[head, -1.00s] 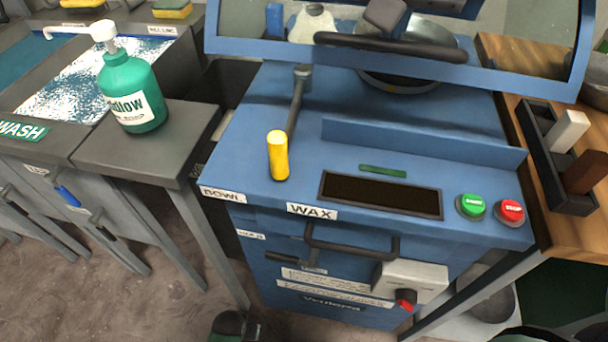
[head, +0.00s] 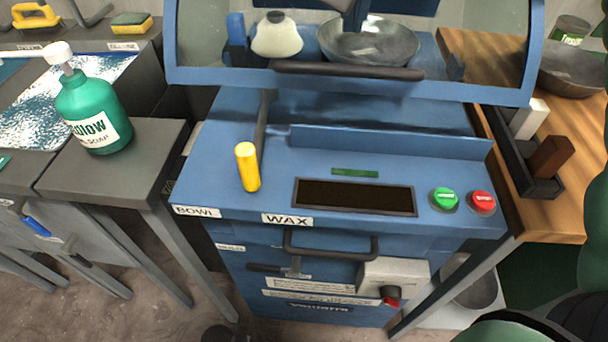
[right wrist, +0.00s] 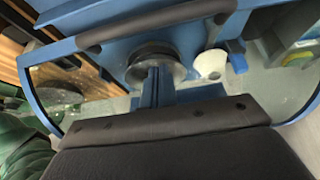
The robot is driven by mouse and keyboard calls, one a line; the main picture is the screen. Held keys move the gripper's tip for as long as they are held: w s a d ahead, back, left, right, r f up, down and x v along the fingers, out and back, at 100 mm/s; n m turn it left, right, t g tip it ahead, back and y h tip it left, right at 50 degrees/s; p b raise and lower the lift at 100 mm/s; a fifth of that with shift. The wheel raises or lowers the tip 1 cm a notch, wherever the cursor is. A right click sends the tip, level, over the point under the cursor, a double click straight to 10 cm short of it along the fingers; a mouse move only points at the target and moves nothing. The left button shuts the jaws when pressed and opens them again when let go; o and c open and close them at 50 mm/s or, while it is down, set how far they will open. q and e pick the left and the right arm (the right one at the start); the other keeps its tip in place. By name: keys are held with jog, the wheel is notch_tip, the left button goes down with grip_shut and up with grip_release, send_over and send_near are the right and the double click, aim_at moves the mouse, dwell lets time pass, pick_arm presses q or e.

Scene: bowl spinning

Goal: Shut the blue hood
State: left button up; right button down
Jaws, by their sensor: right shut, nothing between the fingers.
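The blue hood (head: 200,76) has a clear window and a dark handle bar (head: 350,72) along its front edge. It stands raised over the back of the blue machine (head: 215,140), with a gap below its front edge. A metal bowl (head: 368,45) and a white cone (head: 277,38) show through the window. In the right wrist view the handle bar (right wrist: 155,20), bowl (right wrist: 155,68) and cone (right wrist: 211,64) show again. My right gripper (right wrist: 165,118) is a dark block across the bottom there, shut and empty, apart from the handle. My left gripper is not seen.
A green soap bottle (head: 92,110) stands on the left bench. A dark tray (head: 520,165) sits on the wooden table (head: 555,215) at right.

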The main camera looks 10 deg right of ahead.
notch_tip(320, 180, up, 7)
jog(key=p, duration=0.3)
jog(key=shift+r+p, duration=0.2)
jog(key=shift+p, duration=0.2)
dwell(0.4)
